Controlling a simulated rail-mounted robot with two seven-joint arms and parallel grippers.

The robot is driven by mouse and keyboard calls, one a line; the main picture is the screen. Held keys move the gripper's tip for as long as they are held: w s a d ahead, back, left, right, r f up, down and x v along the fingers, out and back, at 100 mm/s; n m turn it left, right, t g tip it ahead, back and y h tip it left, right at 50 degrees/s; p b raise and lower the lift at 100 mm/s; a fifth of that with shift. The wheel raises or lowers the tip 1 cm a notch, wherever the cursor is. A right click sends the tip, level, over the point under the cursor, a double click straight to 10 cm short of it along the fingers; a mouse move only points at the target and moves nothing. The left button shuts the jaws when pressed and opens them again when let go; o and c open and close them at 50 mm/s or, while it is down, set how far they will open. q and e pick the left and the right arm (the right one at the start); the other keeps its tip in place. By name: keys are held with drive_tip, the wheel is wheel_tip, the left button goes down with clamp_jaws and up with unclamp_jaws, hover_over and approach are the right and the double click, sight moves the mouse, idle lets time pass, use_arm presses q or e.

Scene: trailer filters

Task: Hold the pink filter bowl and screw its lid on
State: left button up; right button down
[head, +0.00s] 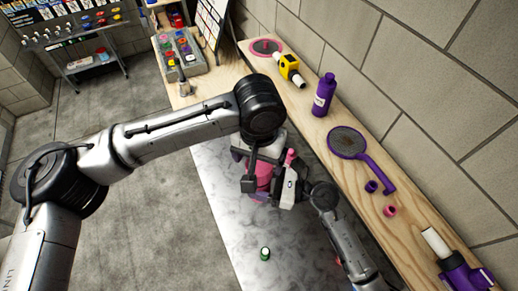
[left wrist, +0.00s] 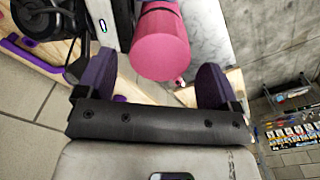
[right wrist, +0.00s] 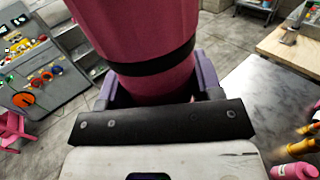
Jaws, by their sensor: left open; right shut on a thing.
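The pink filter bowl (head: 263,178) is over the grey metal bench top, partly hidden by my grippers in the head view. My right gripper (right wrist: 152,92) is shut on it, one finger on each side, near a black band. The bowl (right wrist: 135,35) fills the upper right wrist view. My left gripper (left wrist: 155,78) is open. In the left wrist view a smooth pink cylinder end, likely the bowl's (left wrist: 160,55), shows between and ahead of its fingers; I cannot tell whether they touch. I cannot make out the lid for certain.
A wooden shelf (head: 415,240) along the wall holds a purple bottle (head: 324,94), a purple round wrench (head: 348,142), a yellow-and-black part (head: 290,68) and small rings. A small green-topped item (head: 265,253) stands on the bench (head: 225,215). A button panel (head: 182,52) is at the back.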

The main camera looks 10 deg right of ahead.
sight(259, 165)
use_arm(q)
drive_tip(key=shift+f, duration=2.5)
drive_tip(key=c, duration=0.9)
drive_tip(key=m, duration=0.5)
drive_tip(key=shift+c, duration=0.2)
drive_tip(key=o, duration=1.1)
drive_tip(key=shift+r, duration=0.1)
wheel_tip(259, 165, up, 12)
drive_tip(key=shift+f, duration=0.1)
